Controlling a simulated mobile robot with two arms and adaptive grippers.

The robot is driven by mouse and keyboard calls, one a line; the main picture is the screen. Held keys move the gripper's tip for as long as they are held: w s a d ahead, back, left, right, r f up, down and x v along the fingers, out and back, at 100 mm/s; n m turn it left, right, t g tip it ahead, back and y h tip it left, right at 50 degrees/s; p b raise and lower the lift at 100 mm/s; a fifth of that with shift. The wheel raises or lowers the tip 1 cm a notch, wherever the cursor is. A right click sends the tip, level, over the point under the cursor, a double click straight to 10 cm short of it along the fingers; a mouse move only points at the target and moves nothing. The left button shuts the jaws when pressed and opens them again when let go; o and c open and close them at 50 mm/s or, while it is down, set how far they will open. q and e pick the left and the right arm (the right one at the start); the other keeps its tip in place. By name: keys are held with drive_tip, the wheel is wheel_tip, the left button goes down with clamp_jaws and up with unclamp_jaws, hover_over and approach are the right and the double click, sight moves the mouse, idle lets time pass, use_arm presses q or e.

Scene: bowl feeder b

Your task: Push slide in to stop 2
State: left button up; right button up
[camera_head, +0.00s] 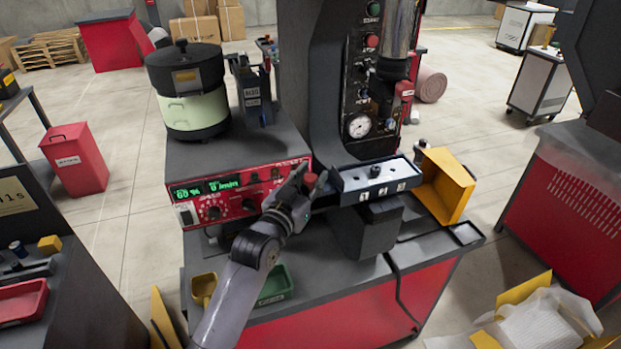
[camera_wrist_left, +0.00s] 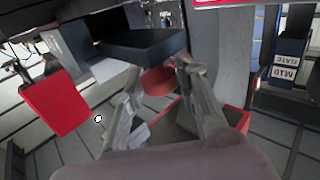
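The slide (camera_head: 375,178) is a grey tray marked 1, 2 and 3 on its front, with a dark knob on top, below the press column. A red round knob (camera_head: 310,180) is at the slide's left end. My left gripper (camera_head: 297,190) is at this red knob, its arm coming from the lower left. In the left wrist view the spread fingers (camera_wrist_left: 160,75) are on either side of the red knob (camera_wrist_left: 158,81); I cannot tell whether they touch it. Which stop the slide is at is not clear. My right gripper is not in view.
A bowl feeder (camera_head: 187,90) stands on the red control box (camera_head: 240,195) at the left. A yellow bin (camera_head: 447,186) is right of the slide. A gauge (camera_head: 359,126) sits on the press column behind it. A green tray (camera_head: 275,286) lies near the bench's front.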

use_arm(q)
drive_tip(key=o, duration=0.3)
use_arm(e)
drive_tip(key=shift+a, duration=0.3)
use_arm(q)
drive_tip(key=shift+o, duration=0.2)
drive_tip(key=shift+f, duration=0.1)
drive_tip(key=shift+s+a, duration=0.3)
drive_tip(key=shift+s, duration=0.2)
drive_tip(key=v, duration=1.1)
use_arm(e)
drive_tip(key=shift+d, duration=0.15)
